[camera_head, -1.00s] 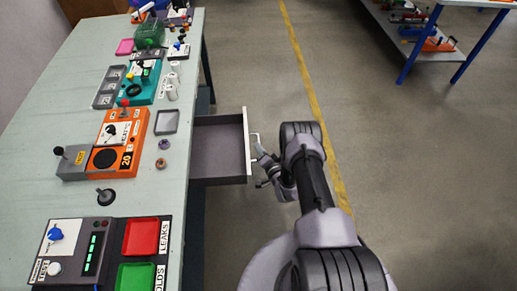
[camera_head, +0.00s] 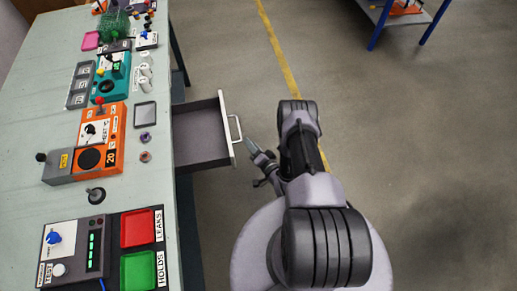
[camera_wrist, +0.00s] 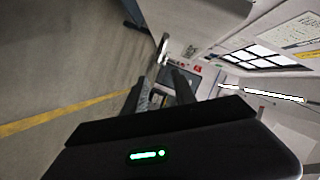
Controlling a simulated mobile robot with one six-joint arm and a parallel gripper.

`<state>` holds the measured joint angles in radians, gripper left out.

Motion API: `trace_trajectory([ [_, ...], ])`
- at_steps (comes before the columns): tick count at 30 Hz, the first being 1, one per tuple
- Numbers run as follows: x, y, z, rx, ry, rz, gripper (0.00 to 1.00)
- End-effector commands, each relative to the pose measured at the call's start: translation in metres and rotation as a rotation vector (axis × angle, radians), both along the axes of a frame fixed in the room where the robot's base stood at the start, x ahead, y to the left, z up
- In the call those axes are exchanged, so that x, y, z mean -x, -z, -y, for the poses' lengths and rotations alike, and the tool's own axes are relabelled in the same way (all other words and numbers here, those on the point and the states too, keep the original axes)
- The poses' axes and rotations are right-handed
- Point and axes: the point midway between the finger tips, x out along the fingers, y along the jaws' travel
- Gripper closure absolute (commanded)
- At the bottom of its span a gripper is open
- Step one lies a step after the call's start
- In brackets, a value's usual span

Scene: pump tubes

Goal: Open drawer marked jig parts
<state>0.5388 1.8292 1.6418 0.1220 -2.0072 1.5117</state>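A grey drawer (camera_head: 203,137) stands pulled out from the right side of the long bench, and its visible inside is empty. Its pale front carries a bar handle (camera_head: 236,128); the handle also shows in the wrist view (camera_wrist: 163,48). No marking on the drawer front can be read from these views. My gripper (camera_head: 252,148) is just outside the handle, toward the aisle, with a small gap between them. In the wrist view my gripper (camera_wrist: 160,85) has its two dark fingers apart with nothing between them; the handle lies beyond the fingertips.
The bench top (camera_head: 50,195) holds an orange unit (camera_head: 102,140), a teal unit (camera_head: 112,80), a test box with a red tray (camera_head: 142,228) and a green tray (camera_head: 138,270). A blue-legged shelf (camera_head: 400,8) stands at the top right. The floor right of my arm is clear.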

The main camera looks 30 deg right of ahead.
Motion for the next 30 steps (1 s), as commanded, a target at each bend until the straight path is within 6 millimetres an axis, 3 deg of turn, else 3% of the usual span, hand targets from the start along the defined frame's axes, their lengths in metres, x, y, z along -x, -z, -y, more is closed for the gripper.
trace_trajectory([
  [3,0.031,-0.01,0.002,-0.002,0.005,-0.003,0.68],
  [9,0.06,-0.014,0.001,-0.001,0.002,0.0,0.68],
  [23,0.063,-0.014,0.001,0.001,0.001,0.001,0.68],
  [26,0.047,-0.023,0.013,0.027,0.005,-0.012,0.68],
  [29,-0.005,-0.064,0.051,0.12,0.026,-0.074,0.68],
  [30,-0.032,-0.092,0.068,0.17,0.038,-0.113,0.68],
])
